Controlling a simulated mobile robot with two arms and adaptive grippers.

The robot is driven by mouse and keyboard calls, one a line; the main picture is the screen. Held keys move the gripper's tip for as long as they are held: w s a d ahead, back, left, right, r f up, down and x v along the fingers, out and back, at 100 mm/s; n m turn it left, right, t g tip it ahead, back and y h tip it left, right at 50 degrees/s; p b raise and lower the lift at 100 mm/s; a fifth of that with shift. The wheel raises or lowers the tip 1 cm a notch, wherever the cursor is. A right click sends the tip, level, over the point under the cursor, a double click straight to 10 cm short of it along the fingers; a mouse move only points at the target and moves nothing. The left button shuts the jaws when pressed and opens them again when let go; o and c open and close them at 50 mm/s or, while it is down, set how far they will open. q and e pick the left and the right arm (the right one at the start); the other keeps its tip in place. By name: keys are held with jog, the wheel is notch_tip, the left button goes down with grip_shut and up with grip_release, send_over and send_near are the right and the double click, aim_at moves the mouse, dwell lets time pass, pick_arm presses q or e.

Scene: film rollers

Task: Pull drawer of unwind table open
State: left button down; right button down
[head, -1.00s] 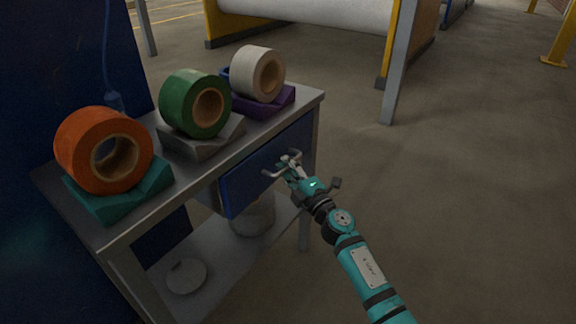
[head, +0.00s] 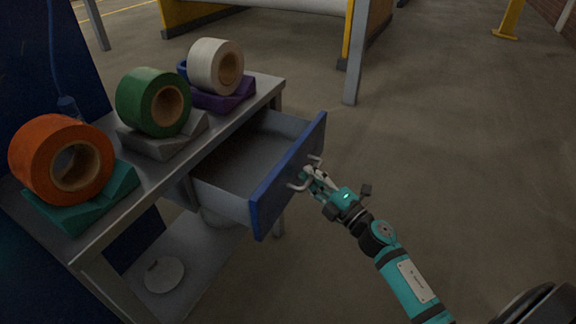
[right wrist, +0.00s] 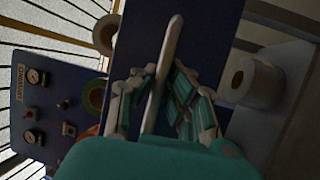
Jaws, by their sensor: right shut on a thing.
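The unwind table (head: 150,205) is a grey metal table on the left in the head view. Its drawer (head: 228,199) stands pulled out, with a blue front panel (head: 290,176) and a grey inside that looks empty. A pale bar handle (head: 299,187) is on the drawer front. My right gripper (head: 312,177) is shut on the handle. In the right wrist view the handle (right wrist: 163,70) runs between the two fingers (right wrist: 157,98), with the blue front behind it. My left gripper is out of view.
Orange (head: 38,158), green (head: 137,98) and white (head: 205,62) rolls rest on wedge-shaped holders on the tabletop. A round pale disc (head: 165,275) lies on the lower shelf. The floor right of the drawer is clear. A gauge panel (right wrist: 45,100) shows in the right wrist view.

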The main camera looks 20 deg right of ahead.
jog(key=shift+s+d+r, duration=0.1)
jog(key=shift+s+d, duration=0.8)
jog(key=shift+s, duration=0.25)
jog(key=c, duration=1.3)
grip_release()
jog(key=shift+c, duration=0.2)
jog(key=shift+s, duration=0.1)
jog(key=v, duration=1.1)
jog(key=shift+s, duration=0.4)
jog(key=shift+d, duration=0.15)
